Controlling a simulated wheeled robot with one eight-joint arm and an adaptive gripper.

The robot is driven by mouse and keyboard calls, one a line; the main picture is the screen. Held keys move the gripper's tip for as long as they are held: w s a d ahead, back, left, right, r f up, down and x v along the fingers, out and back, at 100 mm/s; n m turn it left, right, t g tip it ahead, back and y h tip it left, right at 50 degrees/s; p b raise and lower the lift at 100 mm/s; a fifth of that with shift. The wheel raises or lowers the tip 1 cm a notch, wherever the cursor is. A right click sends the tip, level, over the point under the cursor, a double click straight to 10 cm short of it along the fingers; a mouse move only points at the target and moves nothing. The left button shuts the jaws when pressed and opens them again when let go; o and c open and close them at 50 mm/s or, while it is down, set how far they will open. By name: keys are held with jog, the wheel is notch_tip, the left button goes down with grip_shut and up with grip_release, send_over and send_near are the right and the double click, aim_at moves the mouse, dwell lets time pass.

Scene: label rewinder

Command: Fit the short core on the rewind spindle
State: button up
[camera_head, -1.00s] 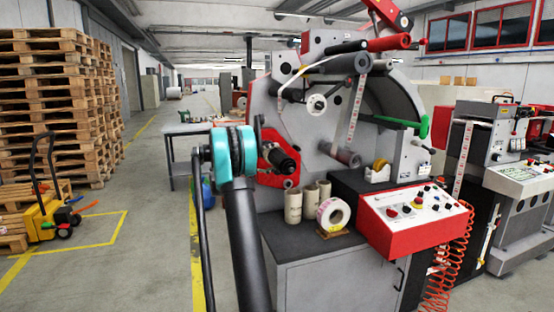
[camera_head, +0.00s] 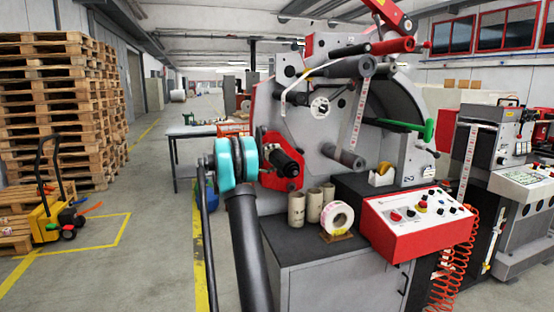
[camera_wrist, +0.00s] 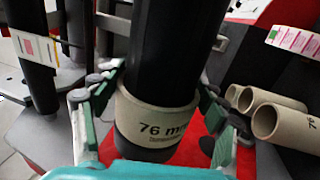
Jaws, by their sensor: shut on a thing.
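In the wrist view the short core (camera_wrist: 157,115) is a beige ring marked "76 mm". My gripper (camera_wrist: 158,112) is shut on it, with grey-and-green fingers on its left and right sides. The core is around a thick black cylinder that looks like the rewind spindle (camera_wrist: 175,45). A dark end of the cylinder shows just below the core. The cylinder's far end is out of frame, and the gap between core and cylinder cannot be judged. In the head view my gripper and the held core cannot be made out.
Three beige cores (camera_wrist: 272,122) lie to the right in the wrist view; they stand on the grey cabinet (camera_head: 335,280) in the head view, beside a label roll (camera_head: 337,217). A red control box (camera_head: 418,220) is to their right. Open floor lies left.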

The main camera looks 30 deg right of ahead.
jog(key=o, duration=1.2)
jog(key=shift+o, duration=0.2)
jog(key=shift+a, duration=0.1)
jog(key=v, duration=0.7)
dwell(0.4)
jog(key=s+a+f+n+t+y, duration=0.1)
jog(key=s+a+f+t+y, duration=0.2)
jog(key=s+a+f+y, duration=0.3)
jog(key=s+a+f+t+y, duration=0.3)
jog(key=s+a+f+y, duration=0.4)
jog(key=s+a+f, duration=0.6)
jog(key=s+a+f+n+t+y, duration=0.1)
jog(key=s+a+f+y, duration=0.5)
jog(key=s+a, duration=1)
jog(key=s+f+t, duration=0.1)
jog(key=s+f, duration=0.2)
jog(key=s, duration=0.2)
jog(key=shift+s+a+f+n+t+y, duration=0.25)
jog(key=shift+s+f+n+t+y, duration=0.05)
jog(key=shift+s+t+y, duration=0.1)
